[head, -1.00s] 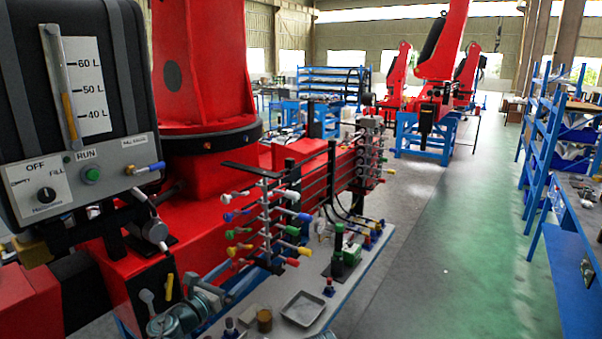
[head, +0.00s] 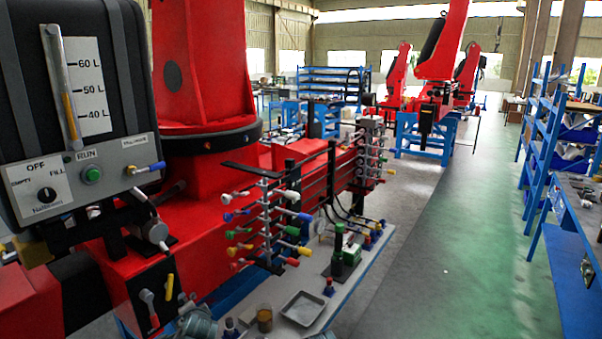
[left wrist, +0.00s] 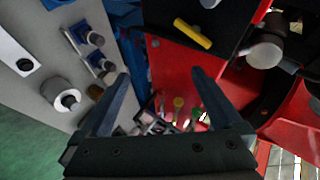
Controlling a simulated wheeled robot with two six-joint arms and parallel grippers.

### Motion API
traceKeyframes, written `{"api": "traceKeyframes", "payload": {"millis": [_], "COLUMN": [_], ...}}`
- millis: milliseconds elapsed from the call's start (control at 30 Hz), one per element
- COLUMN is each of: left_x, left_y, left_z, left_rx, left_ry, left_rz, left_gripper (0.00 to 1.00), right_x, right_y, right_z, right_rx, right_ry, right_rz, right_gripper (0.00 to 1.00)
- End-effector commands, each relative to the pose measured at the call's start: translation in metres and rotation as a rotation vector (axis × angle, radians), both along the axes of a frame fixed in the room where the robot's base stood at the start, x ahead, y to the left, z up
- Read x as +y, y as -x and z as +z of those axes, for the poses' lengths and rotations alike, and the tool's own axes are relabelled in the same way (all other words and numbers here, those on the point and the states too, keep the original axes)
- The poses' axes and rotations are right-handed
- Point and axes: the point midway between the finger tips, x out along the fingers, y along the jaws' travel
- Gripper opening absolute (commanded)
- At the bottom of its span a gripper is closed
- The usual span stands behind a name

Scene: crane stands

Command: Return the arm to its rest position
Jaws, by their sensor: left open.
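My left gripper (left wrist: 160,78) is open in the left wrist view, its two dark fingers apart with nothing between them. Beyond the fingers are a red surface (left wrist: 175,68) and small yellow and green parts. My right gripper is in neither view.
A grey bench (head: 315,270) holds a metal tray (head: 302,308) and small fittings. A black tank (head: 110,90) with a control panel (head: 70,185) is at left. The green floor (head: 460,250) at right is clear.

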Motion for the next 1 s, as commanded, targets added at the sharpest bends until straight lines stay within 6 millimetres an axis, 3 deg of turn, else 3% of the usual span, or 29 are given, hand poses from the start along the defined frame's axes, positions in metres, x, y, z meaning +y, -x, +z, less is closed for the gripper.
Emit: {"api": "traceKeyframes", "payload": {"millis": [100, 200, 333, 533, 600, 867, 1000], "left_x": [-0.025, -0.05, -0.082, -0.128, -0.131, -0.149, -0.163], "left_y": [0.036, 0.066, 0.102, 0.154, 0.153, 0.16, 0.166], "left_z": [-0.046, -0.072, -0.093, -0.104, -0.129, -0.184, -0.227], "left_rx": [0.147, 0.267, 0.415, 0.635, 0.631, 0.658, 0.68], "left_ry": [0.296, 0.479, 0.648, 0.818, 0.802, 0.761, 0.73], "left_rz": [0.191, 0.328, 0.473, 0.661, 0.646, 0.608, 0.581], "left_gripper": [1.0, 1.0, 1.0, 1.0, 1.0, 1.0, 1.0], "right_x": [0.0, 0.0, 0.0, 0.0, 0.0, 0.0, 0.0], "right_y": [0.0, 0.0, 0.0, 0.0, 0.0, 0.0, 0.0], "right_z": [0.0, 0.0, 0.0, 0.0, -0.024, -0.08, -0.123], "right_rx": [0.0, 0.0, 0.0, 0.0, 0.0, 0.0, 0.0], "right_ry": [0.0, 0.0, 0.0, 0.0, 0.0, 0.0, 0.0], "right_rz": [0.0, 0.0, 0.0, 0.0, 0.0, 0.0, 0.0], "right_gripper": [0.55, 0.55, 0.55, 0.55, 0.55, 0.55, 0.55]}}
